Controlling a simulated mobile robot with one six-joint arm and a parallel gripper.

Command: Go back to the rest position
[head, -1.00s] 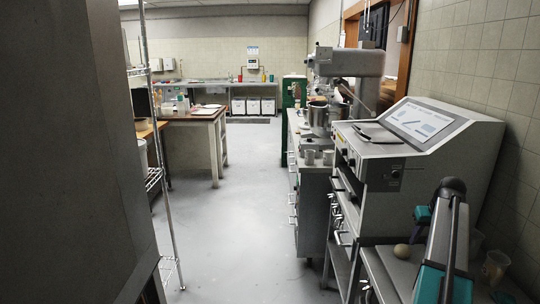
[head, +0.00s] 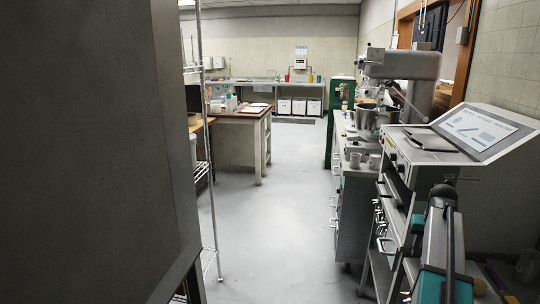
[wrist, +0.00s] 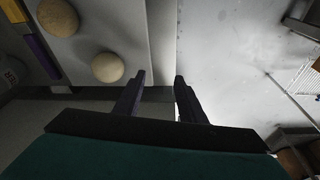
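My gripper (wrist: 159,79) shows in the wrist view with its two dark fingers apart and nothing between them. Behind the fingers is a teal part of my gripper. Two pale round balls (wrist: 107,67) lie on a grey surface (wrist: 110,25) to the left of the fingers, apart from them. In the head view my arm stands at the bottom right, in front of the grey machine; I cannot make out the fingertips there.
A grey machine with a slanted panel (head: 475,125) and a counter with a mixer (head: 400,65) line the right. A tall dark cabinet (head: 90,150) and a wire rack (head: 208,205) close off the left. A worktable (head: 237,135) stands beyond. The floor (head: 275,215) between is clear.

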